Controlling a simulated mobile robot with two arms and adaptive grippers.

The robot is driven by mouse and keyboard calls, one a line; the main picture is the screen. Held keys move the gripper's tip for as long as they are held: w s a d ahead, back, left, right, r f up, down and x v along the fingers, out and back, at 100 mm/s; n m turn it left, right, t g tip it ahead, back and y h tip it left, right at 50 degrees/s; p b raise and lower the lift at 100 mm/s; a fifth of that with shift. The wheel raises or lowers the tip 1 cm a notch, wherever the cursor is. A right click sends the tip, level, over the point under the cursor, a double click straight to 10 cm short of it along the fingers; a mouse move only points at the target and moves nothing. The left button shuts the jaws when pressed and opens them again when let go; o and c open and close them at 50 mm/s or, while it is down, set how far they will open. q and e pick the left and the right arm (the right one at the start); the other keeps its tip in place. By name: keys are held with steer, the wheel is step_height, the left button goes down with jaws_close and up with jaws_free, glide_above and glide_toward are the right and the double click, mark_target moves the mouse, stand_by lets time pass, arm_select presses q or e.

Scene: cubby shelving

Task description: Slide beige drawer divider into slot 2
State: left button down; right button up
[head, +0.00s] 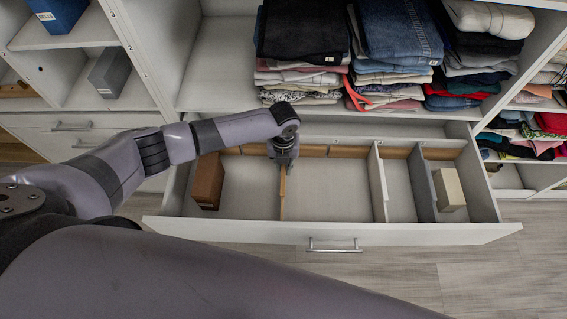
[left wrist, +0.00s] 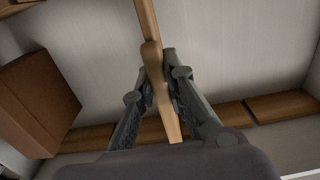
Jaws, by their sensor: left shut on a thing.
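The beige drawer divider (head: 283,194) stands on edge in the open drawer (head: 330,230), running front to back left of the middle. My left gripper (head: 284,160) is over its back end, near the drawer's rear wall. In the left wrist view my left gripper (left wrist: 160,92) is shut on the divider (left wrist: 147,22), one finger on each side. Wooden strips (left wrist: 250,108) with gaps between them line the drawer's rear wall. Slot numbers cannot be read, and whether the divider sits in a slot cannot be told. My right gripper is not in view.
A brown box (head: 208,181) stands in the drawer's left part. A white divider (head: 378,185), a grey divider (head: 422,187) and a cream box (head: 449,189) are at the right. The drawer floor between is clear. Folded clothes (head: 400,40) fill the shelf above.

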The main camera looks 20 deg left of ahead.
arm_select(q)
steer(key=shift+f+b, duration=0.6)
steer(key=shift+f, duration=0.3)
steer(key=c, duration=1.6)
jaws_free()
steer(key=shift+o, duration=0.2)
step_height(320, 180, up, 12)
steer(key=shift+r, duration=0.1)
